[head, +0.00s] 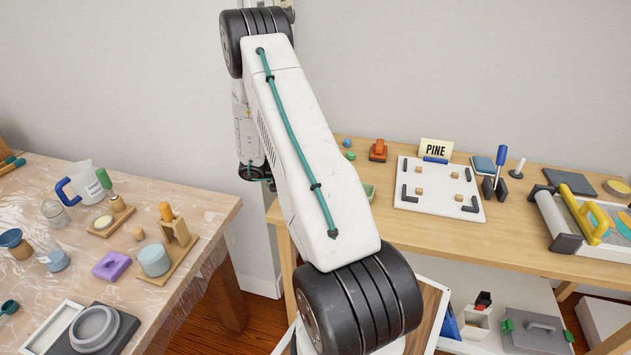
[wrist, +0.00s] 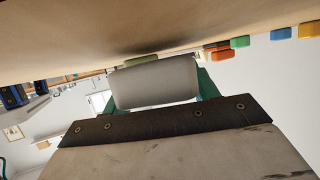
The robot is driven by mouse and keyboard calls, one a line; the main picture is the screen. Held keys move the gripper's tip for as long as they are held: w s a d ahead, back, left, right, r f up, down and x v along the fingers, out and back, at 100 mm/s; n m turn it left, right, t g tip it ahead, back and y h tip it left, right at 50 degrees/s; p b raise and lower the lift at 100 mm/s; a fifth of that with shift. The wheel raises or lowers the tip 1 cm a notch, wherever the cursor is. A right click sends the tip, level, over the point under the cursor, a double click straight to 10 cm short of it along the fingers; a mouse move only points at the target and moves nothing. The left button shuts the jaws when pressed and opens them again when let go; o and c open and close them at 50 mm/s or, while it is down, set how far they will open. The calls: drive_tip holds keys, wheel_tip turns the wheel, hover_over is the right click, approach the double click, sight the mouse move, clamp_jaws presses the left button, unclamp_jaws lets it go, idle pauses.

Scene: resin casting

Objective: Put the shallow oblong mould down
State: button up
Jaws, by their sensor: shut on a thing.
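In the wrist view, which looks upside down, my gripper (wrist: 155,92) is shut on a grey, rounded oblong piece, which I take to be the shallow oblong mould (wrist: 153,82). Its teal fingers show at either side of it. The mould is very close to a wooden table top (wrist: 70,35), with a dark shadow beside it. I cannot tell whether it touches the wood. In the head view my own arm hides the gripper and the mould.
A pale green piece (head: 369,191) lies on the right-hand wooden table (head: 400,231), partly behind my arm. A film-covered table (head: 200,197) holds several casting items at the left.

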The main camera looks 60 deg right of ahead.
drive_tip(key=shift+f, duration=0.5)
drive_tip(key=o, duration=1.1)
drive_tip(key=shift+o, duration=0.2)
